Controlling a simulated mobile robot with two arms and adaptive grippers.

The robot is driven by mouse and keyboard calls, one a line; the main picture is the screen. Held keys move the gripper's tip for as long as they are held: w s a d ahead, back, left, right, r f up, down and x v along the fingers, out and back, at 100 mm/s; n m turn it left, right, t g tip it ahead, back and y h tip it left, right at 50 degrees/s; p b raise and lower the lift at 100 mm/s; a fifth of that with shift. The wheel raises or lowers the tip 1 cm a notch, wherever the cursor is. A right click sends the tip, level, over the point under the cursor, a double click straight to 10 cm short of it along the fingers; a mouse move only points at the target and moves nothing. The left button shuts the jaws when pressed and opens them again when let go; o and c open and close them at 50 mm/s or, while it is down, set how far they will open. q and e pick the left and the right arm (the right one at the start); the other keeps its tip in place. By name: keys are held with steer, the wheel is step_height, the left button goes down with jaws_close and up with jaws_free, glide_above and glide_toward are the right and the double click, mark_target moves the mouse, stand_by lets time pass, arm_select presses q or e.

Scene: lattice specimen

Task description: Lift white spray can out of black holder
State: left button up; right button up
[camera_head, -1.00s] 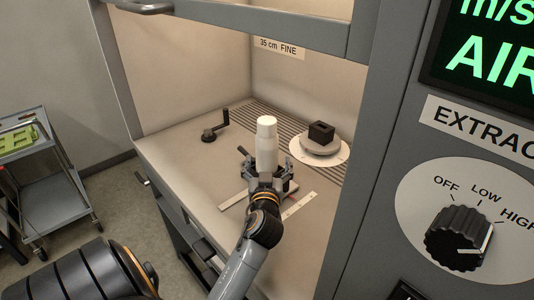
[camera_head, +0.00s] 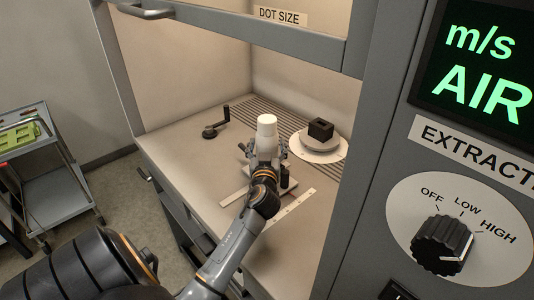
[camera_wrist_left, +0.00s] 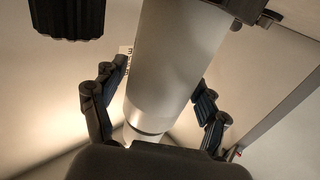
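The white spray can (camera_head: 267,135) stands upright on the hood worktop in the head view. In the left wrist view the can (camera_wrist_left: 175,60) runs between my fingers as a pale cylinder with a ring near its lower end. My left gripper (camera_head: 268,155) is at the can, with one finger on each side. The wrist view shows both fingers (camera_wrist_left: 160,75) very close to the can's sides; whether they press on it is unclear. The black holder is mostly hidden behind my gripper; a black upright part (camera_head: 284,175) shows beside it. My right gripper is not in view.
A black block (camera_head: 321,130) sits on a round white turntable (camera_head: 318,146) behind right. A black crank (camera_head: 215,127) stands at the left on the worktop. A flat white strip (camera_head: 291,210) lies in front. The hood's raised sash (camera_head: 250,24) crosses above.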

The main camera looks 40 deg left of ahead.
mark_target(266, 141)
arm_select(q)
steer(key=c, duration=1)
steer(key=shift+r, duration=0.2)
steer(key=shift+r, duration=0.25)
steer(key=r, duration=0.3)
steer(key=shift+s+d, duration=0.15)
steer(key=shift+s, duration=0.05)
steer(key=s+d+r, duration=0.1)
steer(key=r, duration=0.1)
steer(key=s+d+r, duration=0.1)
steer(key=s+r, duration=0.2)
steer(key=shift+s+d+r, duration=0.1)
steer(key=shift+d+r, duration=0.25)
steer(key=shift+d, duration=0.05)
steer(key=s+d+r, duration=0.1)
steer(key=s, duration=0.1)
steer(key=s+d+r+b, duration=0.1)
steer(key=s+d, duration=0.1)
steer(key=s+d+r, duration=0.1)
steer(key=s, duration=0.2)
steer(key=shift+d+r, duration=0.25)
steer(key=shift+d, duration=0.15)
